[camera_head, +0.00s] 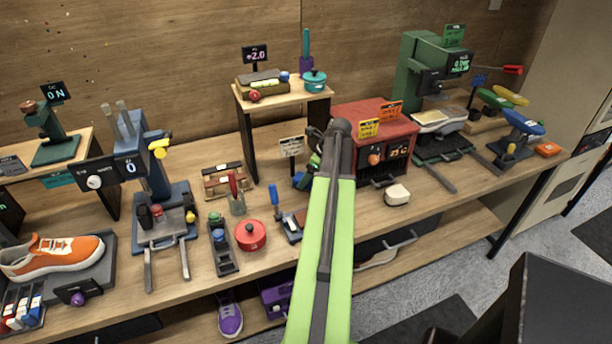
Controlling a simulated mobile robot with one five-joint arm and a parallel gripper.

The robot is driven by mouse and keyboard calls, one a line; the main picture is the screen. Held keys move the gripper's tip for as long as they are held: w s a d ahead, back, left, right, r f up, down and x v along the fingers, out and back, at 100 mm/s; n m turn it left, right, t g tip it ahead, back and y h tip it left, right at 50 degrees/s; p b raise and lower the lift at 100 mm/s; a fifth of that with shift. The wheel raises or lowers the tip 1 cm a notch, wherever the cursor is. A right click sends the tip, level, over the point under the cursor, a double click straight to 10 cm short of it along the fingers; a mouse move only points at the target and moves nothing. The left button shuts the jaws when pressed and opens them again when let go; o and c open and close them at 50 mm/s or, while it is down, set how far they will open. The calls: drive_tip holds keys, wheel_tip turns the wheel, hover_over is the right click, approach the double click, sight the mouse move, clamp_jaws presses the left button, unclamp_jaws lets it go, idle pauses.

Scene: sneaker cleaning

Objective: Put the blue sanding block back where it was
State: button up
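My green arm reaches up through the middle of the camera_head view. Its gripper (314,163) points down beyond the dark wrist joint and is mostly hidden behind my own arm. Its fingers do not show clearly, so I cannot tell whether it is open or shut. A small blue piece (301,180), possibly the blue sanding block, shows just left of my arm, below the gripper. I cannot tell whether it is held or rests on the bench.
The wooden bench (180,290) is crowded. A red pot (250,236), a blue-handled tool (275,198) and a black tray (222,250) stand left of my arm. A red oven-like box (372,135) and a white block (397,195) stand right. A small raised shelf (285,98) stands behind.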

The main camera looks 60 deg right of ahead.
drive_tip(key=p+v, duration=0.7)
drive_tip(key=v, duration=0.2)
drive_tip(key=shift+r, duration=0.35)
drive_tip(key=shift+s, duration=0.15)
